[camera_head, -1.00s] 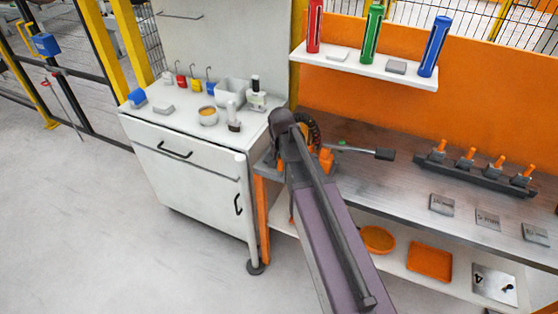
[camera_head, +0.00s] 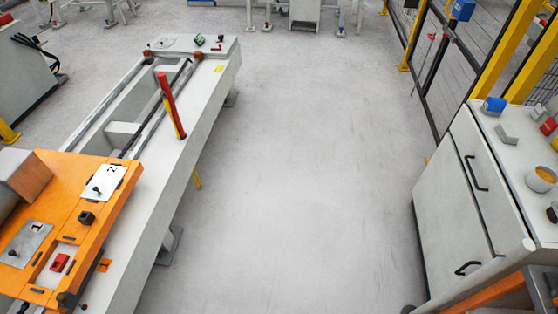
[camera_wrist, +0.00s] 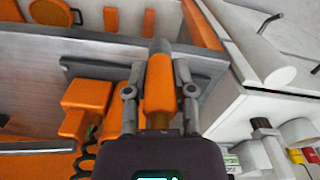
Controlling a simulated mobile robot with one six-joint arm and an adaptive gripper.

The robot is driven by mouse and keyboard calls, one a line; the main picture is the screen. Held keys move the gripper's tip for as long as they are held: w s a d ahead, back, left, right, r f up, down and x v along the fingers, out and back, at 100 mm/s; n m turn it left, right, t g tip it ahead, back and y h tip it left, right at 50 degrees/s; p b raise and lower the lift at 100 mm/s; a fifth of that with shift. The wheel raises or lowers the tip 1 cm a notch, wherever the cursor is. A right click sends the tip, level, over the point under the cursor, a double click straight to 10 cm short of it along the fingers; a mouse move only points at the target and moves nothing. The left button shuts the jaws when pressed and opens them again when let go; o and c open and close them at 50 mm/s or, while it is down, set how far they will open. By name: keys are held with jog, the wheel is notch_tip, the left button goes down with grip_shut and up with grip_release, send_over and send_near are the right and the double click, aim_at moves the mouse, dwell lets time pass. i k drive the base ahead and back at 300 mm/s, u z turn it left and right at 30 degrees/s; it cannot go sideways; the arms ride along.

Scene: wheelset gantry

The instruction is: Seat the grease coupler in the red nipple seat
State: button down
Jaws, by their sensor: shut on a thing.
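In the wrist view my gripper (camera_wrist: 158,100) is shut on an orange cylinder with a grey tip (camera_wrist: 158,85), which I take to be the grease coupler. It points away from my palm between the two grey fingers. A small red block (camera_head: 60,262) in a pale square recess on the orange plate, at the lower left of the head view, looks like the red nipple seat. My gripper is not visible in the head view, so its distance from the red block cannot be told. The red block does not show clearly in the wrist view.
The orange plate (camera_head: 118,212) has metal tags and a black block (camera_head: 86,217). A red-handled tool (camera_head: 170,105) stands on the long grey frame (camera_head: 215,85). Bare floor (camera_head: 300,170) lies between it and the white cabinet (camera_head: 465,195) at right.

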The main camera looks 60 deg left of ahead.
aim_at(58, 264)
jog(key=u, duration=0.8)
jog(key=k, duration=1.05)
jog(key=u, duration=1.45)
